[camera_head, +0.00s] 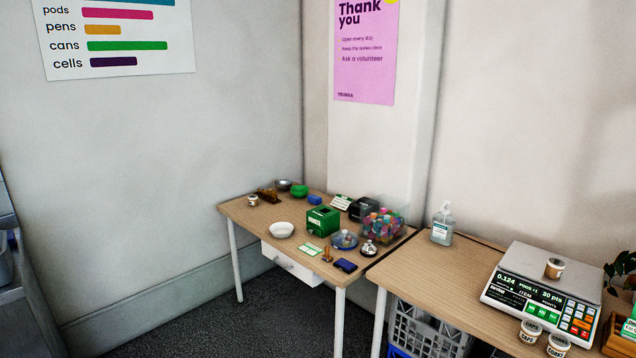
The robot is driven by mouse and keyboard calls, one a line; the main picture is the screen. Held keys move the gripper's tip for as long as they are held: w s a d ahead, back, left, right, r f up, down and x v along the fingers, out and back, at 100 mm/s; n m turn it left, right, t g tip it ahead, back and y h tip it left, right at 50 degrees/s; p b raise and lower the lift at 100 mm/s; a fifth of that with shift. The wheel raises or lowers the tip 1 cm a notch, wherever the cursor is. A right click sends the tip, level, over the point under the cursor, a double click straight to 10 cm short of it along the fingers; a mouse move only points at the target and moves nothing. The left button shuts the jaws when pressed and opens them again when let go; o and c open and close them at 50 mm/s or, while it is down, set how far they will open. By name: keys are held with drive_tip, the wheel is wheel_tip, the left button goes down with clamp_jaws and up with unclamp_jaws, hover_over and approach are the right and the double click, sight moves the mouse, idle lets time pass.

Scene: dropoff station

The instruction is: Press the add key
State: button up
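A scale (515,267) with a metal platform and a sloped front panel stands on the right-hand table. Its dark display (516,288) reads 0.124, PODS ×1 and 20 pts. Green keys (543,311) sit below the display. A keypad (578,318) of white and orange keys is at the panel's right end. The key labels are too small to read, so I cannot tell which key is add. A small lidded tub (554,268) stands on the platform. My gripper is not in view.
Two labelled tubs (531,331) (558,345) stand close in front of the scale. A wooden box (617,340) and a plant (622,272) are at its right. A sanitizer bottle (443,224) stands to its left. The table (430,280) left of the scale is clear.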

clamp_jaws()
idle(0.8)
